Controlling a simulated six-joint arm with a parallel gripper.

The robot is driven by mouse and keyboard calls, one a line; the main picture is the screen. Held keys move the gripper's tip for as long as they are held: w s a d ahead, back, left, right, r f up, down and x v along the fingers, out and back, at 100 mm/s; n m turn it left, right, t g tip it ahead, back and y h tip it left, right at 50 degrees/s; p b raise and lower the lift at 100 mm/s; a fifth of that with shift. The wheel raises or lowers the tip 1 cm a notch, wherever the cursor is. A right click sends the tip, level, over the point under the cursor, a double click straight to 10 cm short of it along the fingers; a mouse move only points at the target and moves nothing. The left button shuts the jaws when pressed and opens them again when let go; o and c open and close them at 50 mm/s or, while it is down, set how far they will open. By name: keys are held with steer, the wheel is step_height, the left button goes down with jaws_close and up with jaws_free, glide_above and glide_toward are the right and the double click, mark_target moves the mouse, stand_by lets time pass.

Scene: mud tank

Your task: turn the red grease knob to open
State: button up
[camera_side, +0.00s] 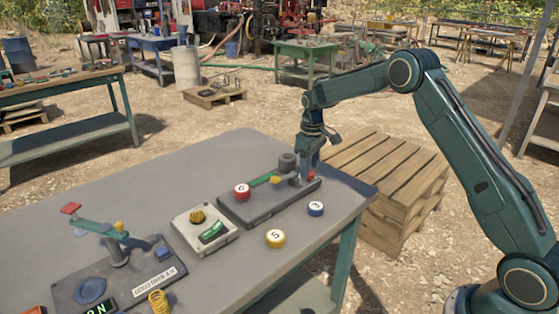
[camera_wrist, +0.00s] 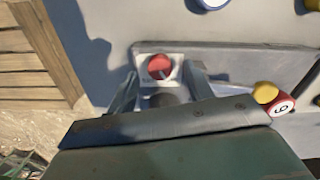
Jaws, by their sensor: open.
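The red grease knob (camera_wrist: 159,67) is round and sits on a small pale square plate in the wrist view. In the side view a bit of red (camera_side: 311,174) shows at the far right end of the dark base plate, mostly hidden by my fingers. My gripper (camera_wrist: 160,78) is open, with one finger to the left and one to the right of the knob. In the side view my gripper (camera_side: 308,172) points down at that end of the plate. I cannot tell whether the fingers touch the knob.
The dark base plate (camera_side: 243,212) also carries a red numbered disc (camera_side: 241,191), a yellow piece (camera_side: 275,180) and a dark cylinder (camera_side: 287,161). Blue (camera_side: 316,209) and yellow (camera_side: 275,238) numbered discs lie in front. A pale box (camera_side: 205,238) stands to the left. The table's back left is clear.

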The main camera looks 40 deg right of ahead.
steer(key=shift+f, duration=0.7)
steer(key=c, duration=1)
steer(key=shift+m, duration=0.3)
steer(key=m, duration=1.1)
steer(key=shift+m, duration=0.3)
